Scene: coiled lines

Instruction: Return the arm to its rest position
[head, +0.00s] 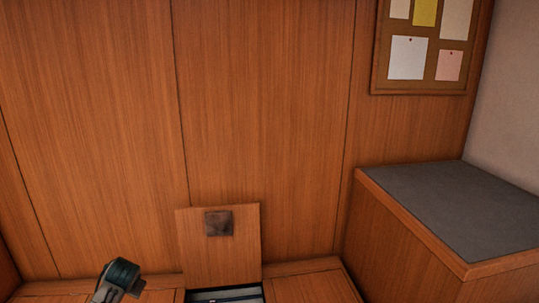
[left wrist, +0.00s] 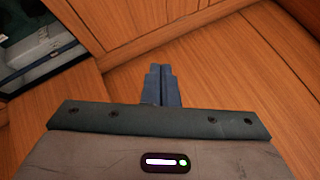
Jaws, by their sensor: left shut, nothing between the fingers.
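My left gripper (left wrist: 161,72) shows in the left wrist view with its two dark fingers together and nothing between them. It is over a bare wooden surface, to the right of an open compartment (left wrist: 30,62). In the head view a dark, rounded part of my left arm (head: 121,273) shows at the bottom left, left of the raised lid; the fingers cannot be made out there. My right gripper is in neither view.
A wooden lid (head: 219,250) with a dark square plate stands raised behind the open compartment (head: 226,294). A wooden box with a grey top (head: 450,205) stands at the right. A pinboard (head: 421,75) hangs on the panelled wall. The wood right of the compartment (head: 312,288) is clear.

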